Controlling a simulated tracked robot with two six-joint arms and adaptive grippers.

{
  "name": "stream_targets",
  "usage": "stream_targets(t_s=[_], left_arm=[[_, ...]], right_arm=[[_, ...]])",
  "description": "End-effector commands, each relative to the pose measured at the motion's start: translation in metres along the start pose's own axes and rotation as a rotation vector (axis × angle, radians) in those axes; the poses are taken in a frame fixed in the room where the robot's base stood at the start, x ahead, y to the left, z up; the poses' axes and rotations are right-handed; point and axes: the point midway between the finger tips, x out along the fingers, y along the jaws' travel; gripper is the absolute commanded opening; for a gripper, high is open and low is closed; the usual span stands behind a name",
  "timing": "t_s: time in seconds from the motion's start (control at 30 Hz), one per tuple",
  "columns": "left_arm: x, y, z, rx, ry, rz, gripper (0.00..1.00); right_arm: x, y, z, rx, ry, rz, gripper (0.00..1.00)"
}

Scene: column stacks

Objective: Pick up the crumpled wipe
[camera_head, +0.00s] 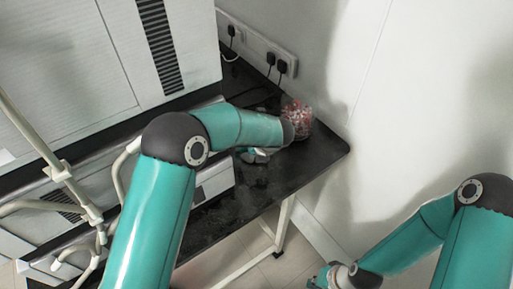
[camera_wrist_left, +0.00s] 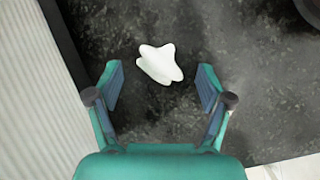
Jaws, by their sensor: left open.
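The crumpled wipe (camera_wrist_left: 160,64) is a small white folded shape lying on the dark, mottled bench top in the left wrist view. My left gripper (camera_wrist_left: 161,86) is open, with one finger on each side of the wipe in the picture. The wipe shows near the fingertips, and nothing is held. In the head view my left arm reaches over the black bench (camera_head: 310,165) and mostly hides its gripper; I cannot make out the wipe there. My right gripper (camera_head: 325,277) is at the bottom edge, partly cut off, low and away from the bench.
A clear container with red and white contents (camera_head: 298,114) stands on the bench beside my left forearm. Plugs and sockets (camera_head: 270,58) are on the wall behind. A large pale cabinet-like machine (camera_head: 70,75) stands at left. The bench's front right corner is clear.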

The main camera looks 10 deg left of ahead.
Motion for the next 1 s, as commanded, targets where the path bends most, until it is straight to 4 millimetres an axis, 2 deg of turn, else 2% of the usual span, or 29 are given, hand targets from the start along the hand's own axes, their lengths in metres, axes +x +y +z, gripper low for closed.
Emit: stream_targets(t_s=[0.2, 0.53, 0.9, 1.0], left_arm=[[0.016, 0.0, 0.0, 0.0, 0.0, 0.0, 0.79], [0.017, 0.0, 0.0, 0.0, -0.001, -0.001, 0.78], [0.018, 0.0, -0.001, 0.001, 0.001, 0.001, 0.17], [0.018, 0.0, -0.001, 0.002, 0.002, 0.001, 0.17]], right_arm=[[-0.001, 0.0, 0.0, 0.0, 0.0, 0.0, 0.0], [-0.001, 0.0, 0.0, 0.0, 0.0, 0.0, 0.0], [-0.001, 0.0, 0.0, 0.0, 0.0, 0.0, 0.0], [-0.001, 0.0, 0.0, 0.0, 0.0, 0.0, 0.0]])
